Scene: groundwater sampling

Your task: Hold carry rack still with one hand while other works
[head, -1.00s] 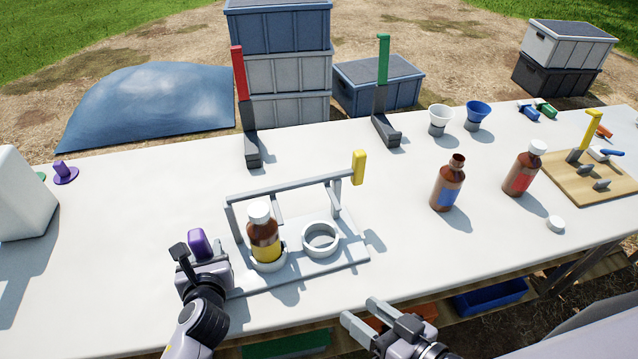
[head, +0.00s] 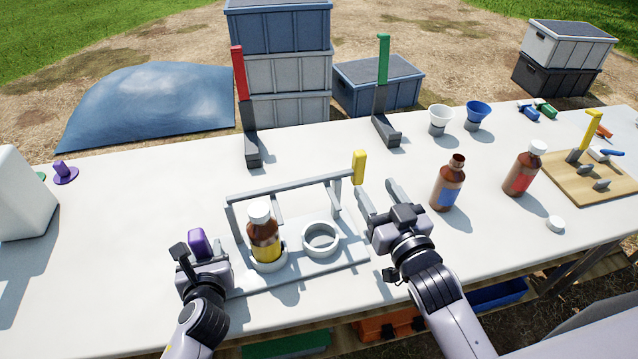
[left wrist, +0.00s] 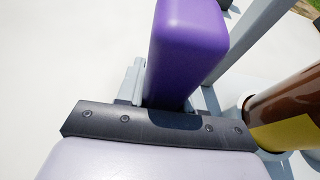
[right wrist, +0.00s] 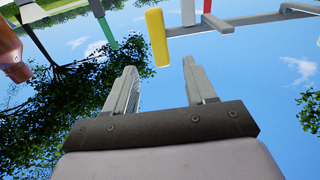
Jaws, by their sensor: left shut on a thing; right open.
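The grey carry rack (head: 300,272) stands on the table, with a purple grip (head: 198,243) at its left and a yellow grip (head: 358,167) at its upper right. My left gripper (head: 190,259) is shut on the purple grip, which also fills the left wrist view (left wrist: 186,45). A brown bottle with a yellow label and white cap (head: 263,235) stands in the left ring. The right ring (head: 320,238) is empty. My right gripper (head: 378,190) is open and empty, just right of the rack. The right wrist view shows the yellow grip (right wrist: 156,38) beyond its fingers.
An uncapped blue-label bottle (head: 448,185) stands close right of my right gripper. A capped red-label bottle (head: 523,170), loose white cap (head: 555,223) and wooden board (head: 578,188) are farther right. Red (head: 240,75) and green (head: 383,60) uprights stand behind the rack.

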